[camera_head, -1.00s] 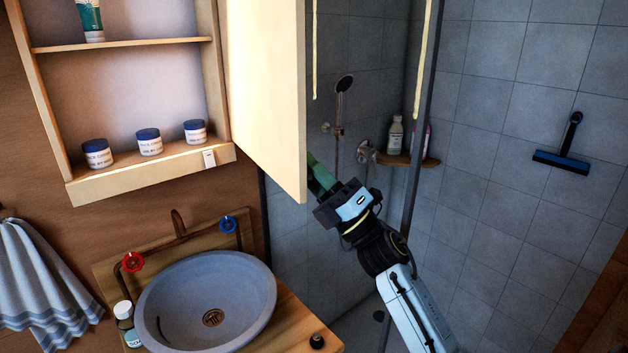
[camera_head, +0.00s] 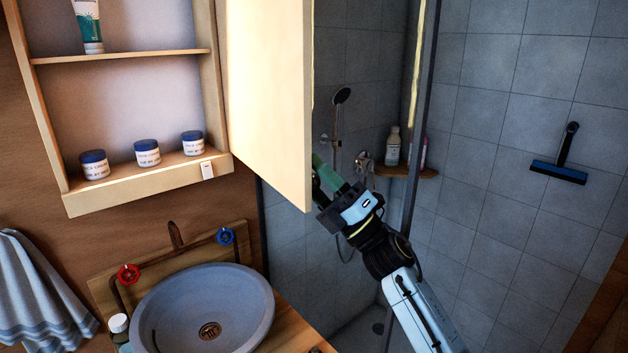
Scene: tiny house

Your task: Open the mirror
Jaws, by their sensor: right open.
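The mirror door (camera_head: 268,95) of the wall cabinet (camera_head: 150,190) stands swung wide open. I see its pale wooden side; the mirror face is turned away from me. The cabinet's shelves are exposed on the left. My right gripper (camera_head: 322,180) is at the lower right edge of the door, with its green fingers partly hidden behind the door. Its jaws are open; I cannot tell whether a finger touches the door. My left gripper is not in view.
Several small jars, among them one jar (camera_head: 147,153), stand on the cabinet's lower shelf, and a tube (camera_head: 88,25) above. A round basin (camera_head: 205,310) with taps is below. A glass shower frame (camera_head: 415,150) stands right of my gripper.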

